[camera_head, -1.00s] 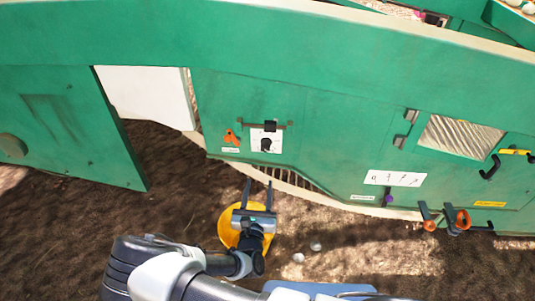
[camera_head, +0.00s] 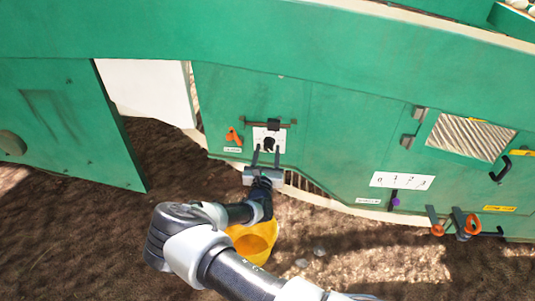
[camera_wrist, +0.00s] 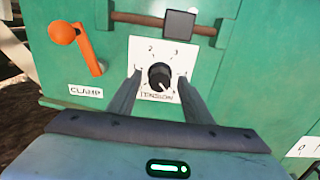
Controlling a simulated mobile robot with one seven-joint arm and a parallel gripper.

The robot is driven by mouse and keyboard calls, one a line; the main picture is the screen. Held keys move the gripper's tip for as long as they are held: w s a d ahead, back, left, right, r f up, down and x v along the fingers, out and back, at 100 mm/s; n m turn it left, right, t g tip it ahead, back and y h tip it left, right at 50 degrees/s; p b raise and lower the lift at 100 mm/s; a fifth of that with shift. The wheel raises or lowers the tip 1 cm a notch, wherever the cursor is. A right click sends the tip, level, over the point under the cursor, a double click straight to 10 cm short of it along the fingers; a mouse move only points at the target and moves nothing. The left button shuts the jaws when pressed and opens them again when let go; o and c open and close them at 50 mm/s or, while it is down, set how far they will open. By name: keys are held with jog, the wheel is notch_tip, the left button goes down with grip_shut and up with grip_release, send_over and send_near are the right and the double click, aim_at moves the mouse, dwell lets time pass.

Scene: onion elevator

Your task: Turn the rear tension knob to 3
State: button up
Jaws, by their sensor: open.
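The tension knob (camera_wrist: 160,76) is a round black knob on a white plate (camera_wrist: 144,48) marked TENSION, with the numbers 2 and 3 readable above it. A small pale mark shows at the knob's lower right; I cannot tell surely which number it indicates. In the head view the knob (camera_head: 269,143) sits low on the green panel. My gripper (camera_head: 266,150) is open in front of it. In the wrist view its fingers (camera_wrist: 160,74) stand left and right of the knob, with gaps between. The fingers partly cover the plate's side markings; contact is not visible.
An orange crank (camera_wrist: 78,45) with a CLAMP label (camera_wrist: 86,91) is left of the knob. A dark block (camera_wrist: 179,24) on a rusty bar is just above. A yellow bucket (camera_head: 254,243) stands below my arm. A numbered plate (camera_head: 402,181) with a purple-tipped lever is right.

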jog(key=c, duration=1.1)
jog(key=shift+o, duration=0.2)
jog(key=shift+r+n+p, duration=0.1)
jog(key=shift+n+p, duration=0.2)
jog(key=n+p, duration=0.2)
jog(key=shift+n, duration=0.3)
jog(key=n+p, duration=0.1)
jog(key=n, duration=0.4)
jog(key=shift+a, duration=0.1)
jog(key=n, duration=0.6)
jog(key=shift+f+n+p, duration=0.25)
jog(key=shift+n+p, duration=0.1)
jog(key=shift+n, duration=0.05)
jog(key=n, duration=0.6)
jog(key=shift+f+b, duration=0.1)
jog(key=shift+b, duration=0.25)
jog(key=shift+n, duration=0.3)
